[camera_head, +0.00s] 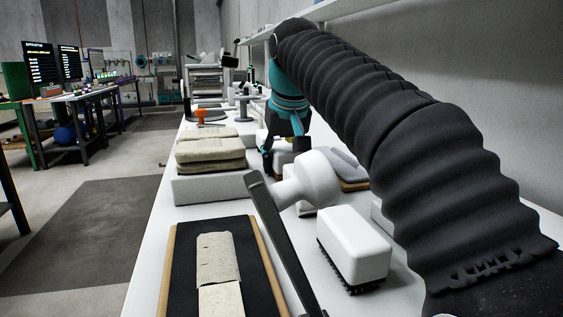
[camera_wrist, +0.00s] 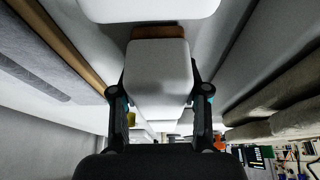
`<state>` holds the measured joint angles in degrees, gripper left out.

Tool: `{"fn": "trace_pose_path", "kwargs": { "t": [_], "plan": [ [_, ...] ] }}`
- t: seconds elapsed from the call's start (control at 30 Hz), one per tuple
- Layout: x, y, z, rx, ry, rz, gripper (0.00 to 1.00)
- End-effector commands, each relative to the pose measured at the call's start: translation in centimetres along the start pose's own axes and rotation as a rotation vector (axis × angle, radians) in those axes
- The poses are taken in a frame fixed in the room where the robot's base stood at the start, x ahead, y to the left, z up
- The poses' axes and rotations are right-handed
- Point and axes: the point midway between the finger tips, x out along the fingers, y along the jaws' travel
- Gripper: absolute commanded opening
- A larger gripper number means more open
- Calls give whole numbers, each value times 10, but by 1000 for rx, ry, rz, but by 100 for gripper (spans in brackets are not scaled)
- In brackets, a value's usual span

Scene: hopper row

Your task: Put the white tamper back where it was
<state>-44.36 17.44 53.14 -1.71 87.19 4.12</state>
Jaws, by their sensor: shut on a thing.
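My gripper (camera_head: 284,153) is over the white bench at mid-distance, its fingers pointing down. In the wrist view, its two dark fingers (camera_wrist: 160,112) are on either side of a white block-like thing with a brown edge, which I take to be the white tamper (camera_wrist: 158,72). The gripper is shut on it. In the head view, only a small pale part of the tamper (camera_head: 281,158) shows between the fingers. Its lower end is hidden behind a white rounded knob-shaped thing (camera_head: 315,178), so I cannot tell whether it touches the bench.
A white block with black bristles (camera_head: 352,243) stands near right. A dark bar (camera_head: 284,245) slants across the front. A black board with wooden edges (camera_head: 179,270) holds pale slabs. Folded beige pads (camera_head: 210,152) lie on a grey-white block at left. An orange-topped item (camera_head: 209,115) stands farther back.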

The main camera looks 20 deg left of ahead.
Motion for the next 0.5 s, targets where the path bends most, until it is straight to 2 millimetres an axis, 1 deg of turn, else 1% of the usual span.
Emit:
{"fn": "trace_pose_path", "kwargs": {
  "t": [0.23,0.27,0.3,0.33,0.5],
  "plan": [
    [3,0,2,0,0,0,3],
    [3,0,1,0,0,0,53],
    [3,0,1,0,0,0,63],
    [3,0,1,0,0,0,71],
    [3,0,1,0,0,0,71]
  ]
}}
